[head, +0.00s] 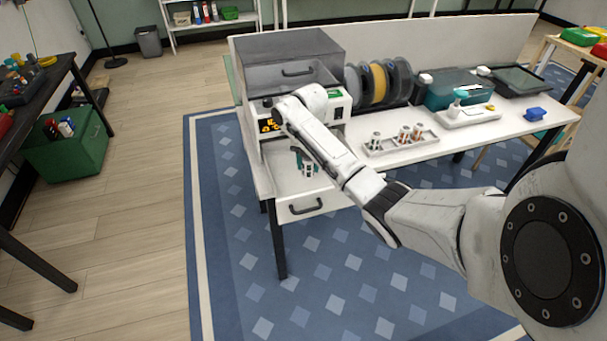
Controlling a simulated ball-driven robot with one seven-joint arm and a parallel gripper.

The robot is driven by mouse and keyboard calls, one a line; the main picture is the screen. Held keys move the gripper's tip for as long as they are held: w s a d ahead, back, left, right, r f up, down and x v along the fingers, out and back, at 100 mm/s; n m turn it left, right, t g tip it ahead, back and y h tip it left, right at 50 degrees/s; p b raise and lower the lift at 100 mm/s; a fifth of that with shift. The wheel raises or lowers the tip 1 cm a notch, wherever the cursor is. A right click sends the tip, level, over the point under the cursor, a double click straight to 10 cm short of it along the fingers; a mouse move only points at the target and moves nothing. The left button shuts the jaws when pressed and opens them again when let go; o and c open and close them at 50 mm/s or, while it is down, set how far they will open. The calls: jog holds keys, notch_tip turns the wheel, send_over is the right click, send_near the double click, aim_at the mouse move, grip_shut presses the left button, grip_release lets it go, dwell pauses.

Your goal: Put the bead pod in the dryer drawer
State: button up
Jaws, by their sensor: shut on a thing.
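My gripper (303,164) is at the end of my white arm, over the open dryer drawer (280,183). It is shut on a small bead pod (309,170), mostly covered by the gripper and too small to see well. The drawer is pale, pulled out from the dryer (257,127) toward the front, with a dark handle on its front panel. The pod looks inside the drawer's outline; I cannot tell whether it touches the floor. My arm hides part of the dryer front and the drawer's right side.
A grey tray (424,147) on the white table holds 3 other pods. A grey cabinet (288,57) rises above the dryer. Open floor lies left of the table.

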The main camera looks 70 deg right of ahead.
aim_at(304, 174)
jog(key=shift+w+f, duration=0.55)
jog(key=shift+f, duration=0.05)
jog(key=shift+w+f, duration=0.2)
jog(key=shift+f, duration=1.7)
jog(key=o, duration=1.1)
jog(key=shift+f, duration=0.1)
jog(key=shift+c, duration=0.2)
notch_tip(304, 174, up, 12)
jog(key=shift+r, duration=0.15)
